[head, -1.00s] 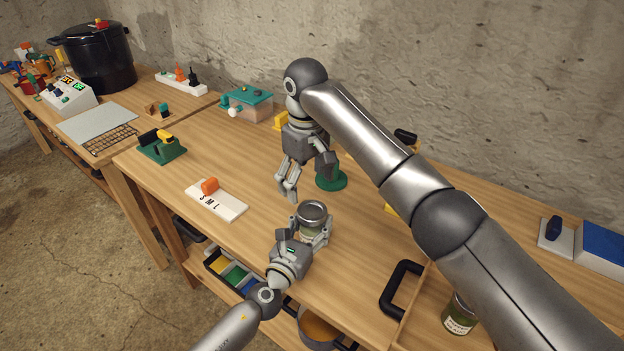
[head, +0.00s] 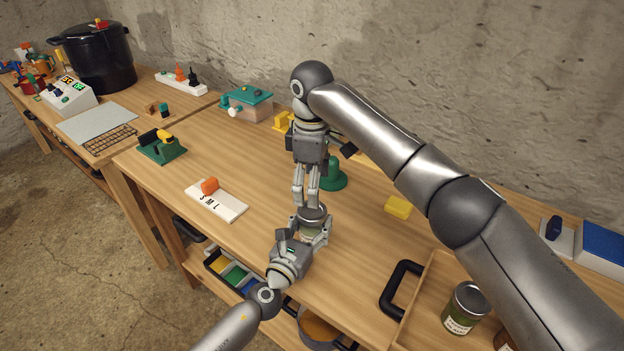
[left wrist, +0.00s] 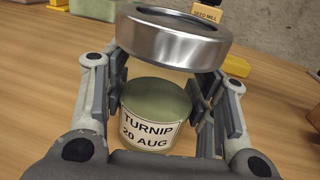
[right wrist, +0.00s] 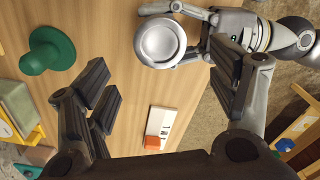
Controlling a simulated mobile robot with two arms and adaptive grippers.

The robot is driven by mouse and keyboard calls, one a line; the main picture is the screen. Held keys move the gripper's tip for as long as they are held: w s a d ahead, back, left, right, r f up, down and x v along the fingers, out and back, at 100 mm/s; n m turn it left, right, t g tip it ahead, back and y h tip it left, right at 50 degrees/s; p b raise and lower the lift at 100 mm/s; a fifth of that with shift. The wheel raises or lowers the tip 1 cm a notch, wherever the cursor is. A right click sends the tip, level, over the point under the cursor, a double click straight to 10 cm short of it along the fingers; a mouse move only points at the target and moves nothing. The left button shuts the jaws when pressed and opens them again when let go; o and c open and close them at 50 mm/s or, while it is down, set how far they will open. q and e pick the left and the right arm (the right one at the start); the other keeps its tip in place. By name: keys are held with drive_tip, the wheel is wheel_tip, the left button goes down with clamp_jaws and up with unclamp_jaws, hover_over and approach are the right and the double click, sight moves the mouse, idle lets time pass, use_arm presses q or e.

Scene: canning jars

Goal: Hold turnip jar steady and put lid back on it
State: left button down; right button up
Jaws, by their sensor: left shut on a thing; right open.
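The turnip jar (left wrist: 150,128), with a white "TURNIP 20 AUG" label, stands on the workbench. My left gripper (head: 314,236) is shut around its body, with a finger on each side in the left wrist view. The silver lid (left wrist: 175,40) sits at the jar's mouth; it also shows in the head view (head: 313,214). I cannot tell whether it is screwed tight. My right gripper (head: 307,197) points down just above and behind the lid. In the right wrist view its fingers (right wrist: 163,85) are apart and empty, with the lid (right wrist: 160,42) ahead of them.
A green knobbed piece (head: 333,175) stands close behind my right gripper. A white S M L board (head: 216,200) lies to the left. A wooden tray (head: 410,335) with another lidded jar (head: 465,307) is at the right. The bench between is mostly clear.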

sight(312, 211)
wheel_tip(312, 211, down, 7)
drive_tip(key=shift+f, duration=0.15)
idle(0.4)
drive_tip(key=c, duration=1.1)
drive_tip(key=shift+m, duration=1)
drive_tip(key=o, duration=1.2)
drive_tip(key=shift+c, duration=0.2)
drive_tip(key=shift+r, duration=2.3)
drive_tip(key=shift+c, duration=0.3)
